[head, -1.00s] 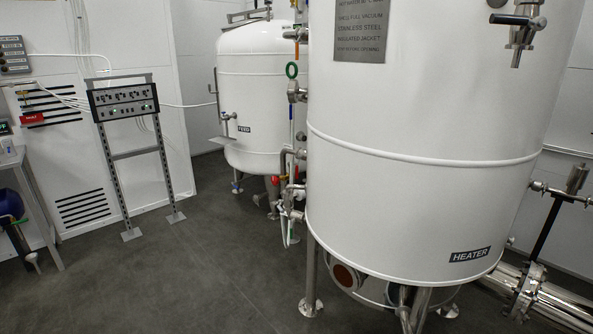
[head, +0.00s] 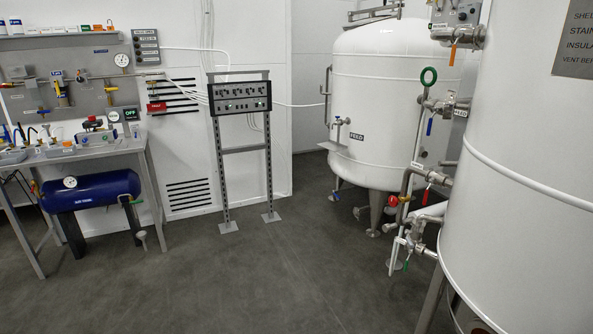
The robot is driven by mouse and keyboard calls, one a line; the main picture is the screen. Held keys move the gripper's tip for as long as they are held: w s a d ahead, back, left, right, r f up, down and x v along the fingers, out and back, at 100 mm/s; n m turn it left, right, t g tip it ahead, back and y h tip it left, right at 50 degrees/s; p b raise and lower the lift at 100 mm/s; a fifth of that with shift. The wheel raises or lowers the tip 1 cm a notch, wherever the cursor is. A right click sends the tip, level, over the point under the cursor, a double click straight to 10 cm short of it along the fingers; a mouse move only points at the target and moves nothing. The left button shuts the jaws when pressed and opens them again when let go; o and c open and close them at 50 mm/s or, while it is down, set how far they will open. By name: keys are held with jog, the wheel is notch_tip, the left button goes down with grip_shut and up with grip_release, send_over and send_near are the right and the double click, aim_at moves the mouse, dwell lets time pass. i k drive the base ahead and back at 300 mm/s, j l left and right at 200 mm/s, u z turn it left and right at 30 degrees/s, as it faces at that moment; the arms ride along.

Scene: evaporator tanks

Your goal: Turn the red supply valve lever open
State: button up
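Several red parts show, and I cannot tell which one is the supply valve lever. A red block (head: 156,107) with pale lettering is on the left wall, beside the pegboard. A red handle (head: 431,185) is on the piping between the two tanks, with a round red knob (head: 393,201) just left of it. A small red part (head: 93,122) sits on the bench at the left. My gripper is not in view.
A workbench (head: 95,150) with a blue air tank (head: 90,191) below stands at the left. A control stand (head: 240,150) is in the middle. The FEED tank (head: 375,90) and a large white tank (head: 530,210) fill the right. The grey floor (head: 230,285) in front is clear.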

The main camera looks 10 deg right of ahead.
aim_at(431, 180)
jog(key=i, duration=1.95)
jog(key=i+j+z, duration=0.15)
jog(key=i+z, duration=0.15)
jog(key=i, duration=0.2)
jog(key=i+j+z, duration=0.35)
jog(key=i, duration=0.15)
jog(key=i+j+z, duration=0.3)
jog(key=i+j, duration=0.1)
jog(key=i, duration=0.1)
